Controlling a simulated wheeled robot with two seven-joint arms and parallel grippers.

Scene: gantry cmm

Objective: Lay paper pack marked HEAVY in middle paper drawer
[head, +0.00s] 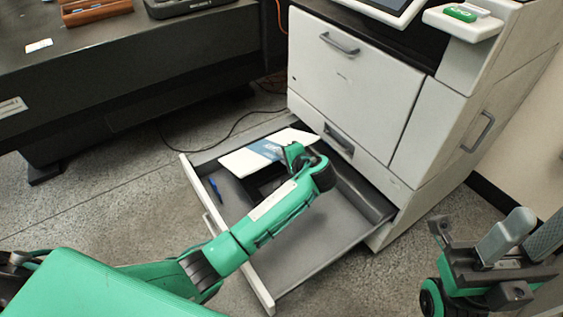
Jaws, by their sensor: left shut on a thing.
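A white and blue paper pack (243,160) is at the far left part of an open grey drawer (330,232) of a large white printer. My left gripper (293,153) is shut on the pack's right side; my wrist hides part of the grip. The pack looks nearly flat, over or in the drawer; I cannot tell whether it touches the floor of it. Its print is too small to read. I cannot tell whether this drawer is the middle one. My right gripper (526,228) is open and empty at the lower right, away from the drawer.
A blue pen-like item (216,190) lies in the drawer at the left. The printer body (350,85) rises behind the drawer. A dark desk (130,65) stands at the upper left, and a cable (215,140) runs over the floor.

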